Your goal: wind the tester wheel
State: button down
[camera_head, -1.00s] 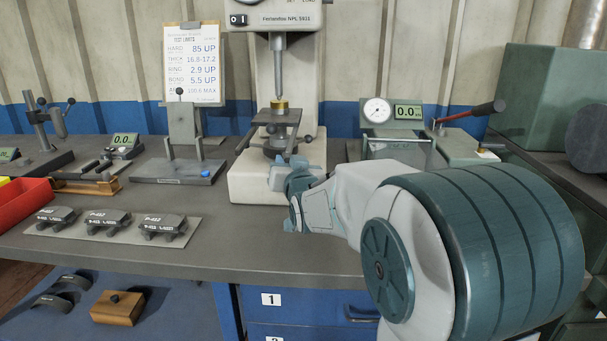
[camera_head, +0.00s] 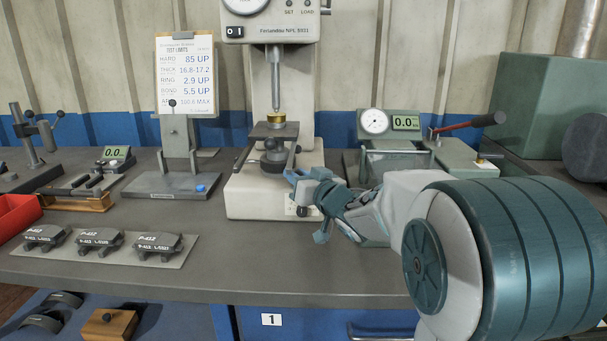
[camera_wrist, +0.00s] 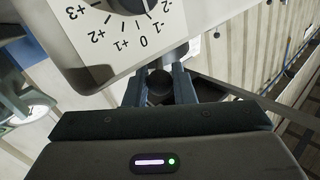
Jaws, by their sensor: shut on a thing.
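The tester (camera_head: 252,200) is a tall pale machine on the bench, with a dial head (camera_head: 270,20) and a vertical plunger (camera_head: 274,75). The dark tester wheel (camera_head: 274,158) is below that table, partly hidden. My gripper (camera_head: 299,178) is at the tester's front right, beside the wheel. In the wrist view my gripper (camera_wrist: 160,72) has its fingers either side of a dark round knob (camera_wrist: 158,83) and is shut on it. The knob seems to belong to the wheel.
A scale label (camera_wrist: 125,35) with a black knob is close to my fingers. A gauge with a red-handled lever (camera_head: 465,128) stands right of the tester. Left are a stand (camera_head: 176,155) and several brake shoes on a mat (camera_head: 180,258).

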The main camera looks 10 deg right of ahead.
dwell(0.4)
jog(key=c, duration=1.3)
grip_release()
jog(key=shift+o, duration=0.2)
jog(key=p+v, duration=0.2)
jog(key=v, duration=1.1)
jog(key=shift+s+d, duration=0.2)
jog(key=shift+s, duration=0.15)
